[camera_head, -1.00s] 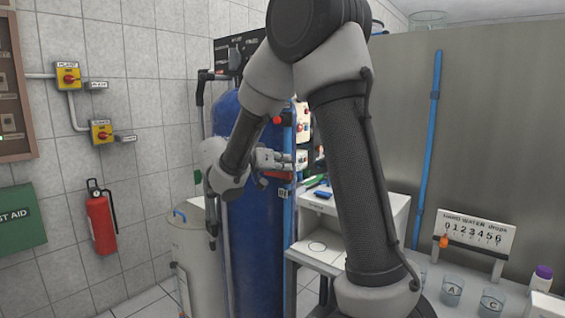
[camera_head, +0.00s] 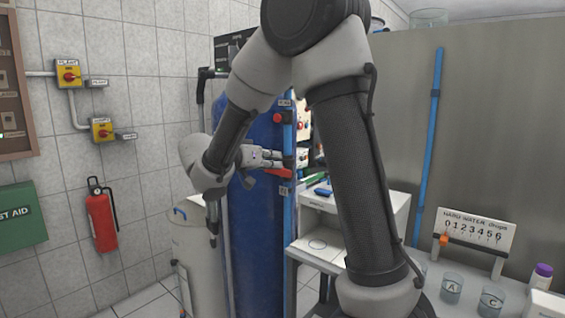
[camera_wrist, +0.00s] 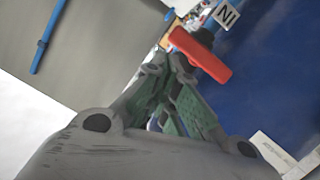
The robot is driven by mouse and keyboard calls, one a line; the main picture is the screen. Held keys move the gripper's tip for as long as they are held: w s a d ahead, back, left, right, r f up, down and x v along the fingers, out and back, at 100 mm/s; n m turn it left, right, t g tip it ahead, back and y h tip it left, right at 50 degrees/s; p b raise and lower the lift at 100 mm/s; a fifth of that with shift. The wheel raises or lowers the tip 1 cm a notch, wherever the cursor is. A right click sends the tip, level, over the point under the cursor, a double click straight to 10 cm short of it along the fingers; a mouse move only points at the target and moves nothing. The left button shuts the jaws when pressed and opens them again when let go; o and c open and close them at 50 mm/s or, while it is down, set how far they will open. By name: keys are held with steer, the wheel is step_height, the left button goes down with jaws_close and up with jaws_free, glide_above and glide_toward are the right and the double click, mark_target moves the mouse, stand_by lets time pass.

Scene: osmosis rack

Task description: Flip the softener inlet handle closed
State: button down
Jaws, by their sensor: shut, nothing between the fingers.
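The red lever handle (camera_head: 278,173) sticks out roughly level to the left of the upright blue pipe (camera_head: 288,215), in front of the blue softener tank (camera_head: 258,240). In the wrist view the red handle (camera_wrist: 203,56) lies just beyond and right of my fingertips, beside a white "IN" tag (camera_wrist: 226,13). My gripper (camera_head: 278,160) is shut and empty, just above the handle in the head view. Its fingertips (camera_wrist: 168,62) also show in the wrist view, close together. I cannot tell whether they touch the handle.
A white shelf unit (camera_head: 385,208) with green and blue items stands right of the pipe. A cream cylinder (camera_head: 190,245) stands left of the tank. A fire extinguisher (camera_head: 102,218) and yellow switches (camera_head: 68,75) are on the tiled wall. Beakers (camera_head: 451,288) stand at lower right.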

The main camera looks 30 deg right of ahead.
steer(key=v, duration=0.7)
steer(key=shift+a, duration=0.15)
steer(key=s+d+f+n+g+y, duration=0.2)
steer(key=s+f+n+g+y, duration=0.2)
steer(key=s+f+n+y, duration=0.6)
steer(key=s+d+r+t+y, duration=0.2)
steer(key=s+r+t+y, duration=0.1)
steer(key=s, duration=1.3)
steer(key=shift+n+t+y, duration=0.4)
steer(key=shift+t+y, duration=0.3)
steer(key=shift+y, duration=0.2)
